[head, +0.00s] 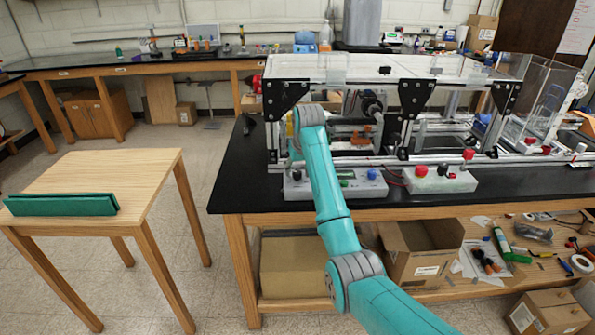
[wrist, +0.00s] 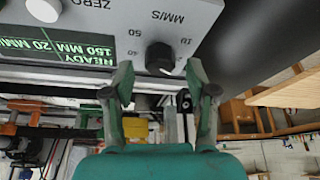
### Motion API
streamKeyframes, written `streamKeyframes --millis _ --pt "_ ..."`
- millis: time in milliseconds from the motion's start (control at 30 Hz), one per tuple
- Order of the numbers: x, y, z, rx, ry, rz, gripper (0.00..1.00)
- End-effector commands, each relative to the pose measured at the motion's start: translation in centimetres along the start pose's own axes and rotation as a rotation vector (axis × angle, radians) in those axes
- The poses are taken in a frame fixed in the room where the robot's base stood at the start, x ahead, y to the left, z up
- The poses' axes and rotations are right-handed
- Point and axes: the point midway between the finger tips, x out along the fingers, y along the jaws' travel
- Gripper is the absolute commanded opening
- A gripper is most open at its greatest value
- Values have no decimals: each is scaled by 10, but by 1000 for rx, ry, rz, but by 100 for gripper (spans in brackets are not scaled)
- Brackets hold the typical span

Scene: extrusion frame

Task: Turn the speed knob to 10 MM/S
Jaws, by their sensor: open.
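The speed knob (wrist: 160,58) is a round black knob with a white mark at its lower edge in the wrist view. It sits on a grey control panel (wrist: 109,20), seen upside down, with MM/S and numbers printed around it. The display (wrist: 50,50) reads READY, 150 MM and 20 MM/, with the rest cut off. My gripper (wrist: 160,72) is open, its fingertips apart on either side of the knob's lower part; I cannot tell whether they touch it.
A white button (wrist: 43,9) is on the same panel. In the head view an aluminium extrusion frame (head: 345,160) stands behind the box on the black bench (head: 240,190). A second box with red buttons (head: 438,181) is to the right. A wooden table (head: 120,175) is at left.

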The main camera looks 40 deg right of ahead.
Motion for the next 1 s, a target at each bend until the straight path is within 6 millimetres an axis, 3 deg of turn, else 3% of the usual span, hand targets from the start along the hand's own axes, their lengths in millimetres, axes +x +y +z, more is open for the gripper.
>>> streamKeyframes --millis 167,433,467,600,700,1000 --pt "11 0 0 0 0 0 57" --pt "12 0 0 0 0 0 57" --pt "12 0 0 0 0 0 55" --pt "12 0 0 0 0 0 20" --pt "12 0 0 0 0 0 0" --pt "12 0 0 -25 0 -10 0"
